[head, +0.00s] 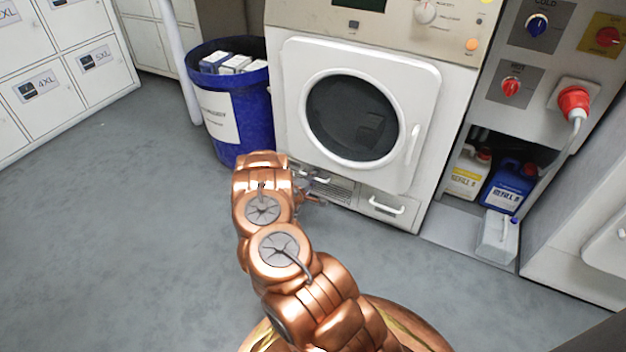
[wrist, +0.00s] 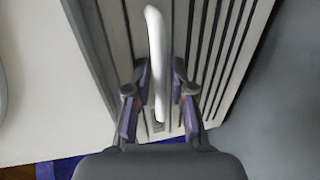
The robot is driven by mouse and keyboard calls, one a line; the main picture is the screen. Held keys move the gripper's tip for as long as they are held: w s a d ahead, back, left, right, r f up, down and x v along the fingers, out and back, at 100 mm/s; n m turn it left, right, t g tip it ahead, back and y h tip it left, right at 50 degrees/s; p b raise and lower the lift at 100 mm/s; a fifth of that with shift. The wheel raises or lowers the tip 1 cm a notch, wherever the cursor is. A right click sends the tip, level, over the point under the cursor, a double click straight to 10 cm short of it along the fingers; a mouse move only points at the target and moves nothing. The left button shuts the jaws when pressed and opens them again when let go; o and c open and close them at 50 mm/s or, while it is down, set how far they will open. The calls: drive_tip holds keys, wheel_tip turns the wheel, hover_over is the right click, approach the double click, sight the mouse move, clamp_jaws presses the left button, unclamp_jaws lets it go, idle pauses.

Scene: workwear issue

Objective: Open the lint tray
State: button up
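The white dryer has a slatted panel (head: 340,190) low on its front, taken to be the lint tray front, and a plain drawer with a white handle (head: 387,208) to its right. My gripper (head: 308,186) is at the left end of the slatted panel, partly hidden by my copper arm. In the wrist view, the panel's pale bar handle (wrist: 157,60) runs between the two fingers of my gripper (wrist: 160,88). The fingers stand apart on either side of it, with a narrow gap visible. The slatted panel (wrist: 228,50) looks closed.
The dryer's round door (head: 352,115) is shut above. A blue bin (head: 240,125) with boxes stands close on the left. Detergent jugs (head: 508,186) and a grey-white container (head: 497,238) are at the right. The grey floor in front is clear.

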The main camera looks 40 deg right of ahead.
drive_tip(key=shift+c, duration=0.4)
clamp_jaws()
drive_tip(key=shift+s, duration=0.1)
